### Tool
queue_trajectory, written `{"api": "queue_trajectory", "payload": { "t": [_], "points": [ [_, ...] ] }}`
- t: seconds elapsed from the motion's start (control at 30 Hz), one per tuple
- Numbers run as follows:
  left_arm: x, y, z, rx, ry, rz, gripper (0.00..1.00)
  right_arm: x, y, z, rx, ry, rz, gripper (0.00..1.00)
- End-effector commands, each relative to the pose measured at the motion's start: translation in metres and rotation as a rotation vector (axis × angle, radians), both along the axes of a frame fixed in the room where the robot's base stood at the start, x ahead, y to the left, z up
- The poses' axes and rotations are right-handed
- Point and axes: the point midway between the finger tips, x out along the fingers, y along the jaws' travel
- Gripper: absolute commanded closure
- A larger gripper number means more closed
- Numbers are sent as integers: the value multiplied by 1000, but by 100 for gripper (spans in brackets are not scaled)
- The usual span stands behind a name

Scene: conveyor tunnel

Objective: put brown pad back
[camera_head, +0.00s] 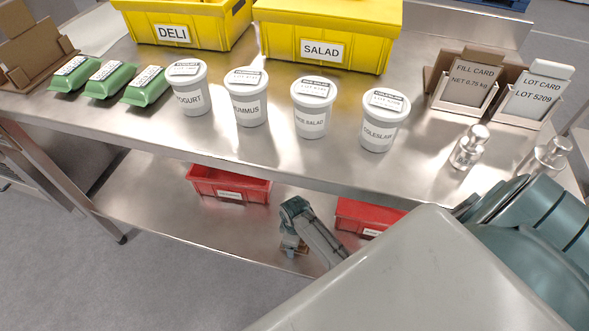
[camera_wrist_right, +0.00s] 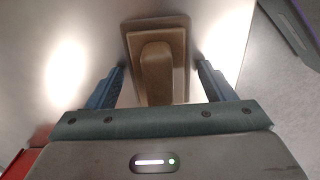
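The brown pad (camera_wrist_right: 156,72) lies on the lower steel shelf (camera_head: 150,200), with a raised brown block on a wider brown base. My right gripper (camera_wrist_right: 160,82) is open, with one blue finger on each side of the block and a visible gap to each. In the head view my right gripper (camera_head: 290,249) reaches down to the lower shelf between two red bins, and only a little brown shows by its fingertips. My left gripper is not in view.
A red bin (camera_head: 228,186) stands left of the right gripper and another red bin (camera_head: 362,216) stands right of it, partly hidden by my arm.

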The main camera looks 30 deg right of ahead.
Motion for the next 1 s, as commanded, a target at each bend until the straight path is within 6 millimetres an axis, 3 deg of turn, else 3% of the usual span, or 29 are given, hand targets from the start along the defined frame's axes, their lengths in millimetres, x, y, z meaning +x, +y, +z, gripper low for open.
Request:
{"api": "queue_trajectory", "payload": {
  "t": [0.37, 0.47, 0.8, 1.0],
  "points": [
    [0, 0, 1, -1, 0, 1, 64, 0, 0, 5, 0, -1, 0, 20],
    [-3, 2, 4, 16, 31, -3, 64, 0, 0, 18, 1, -2, 0, 20],
    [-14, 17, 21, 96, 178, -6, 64, 1, 0, 90, 0, -4, 0, 20],
    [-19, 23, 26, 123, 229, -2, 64, 1, 0, 116, 1, -2, 0, 20]
  ]
}}
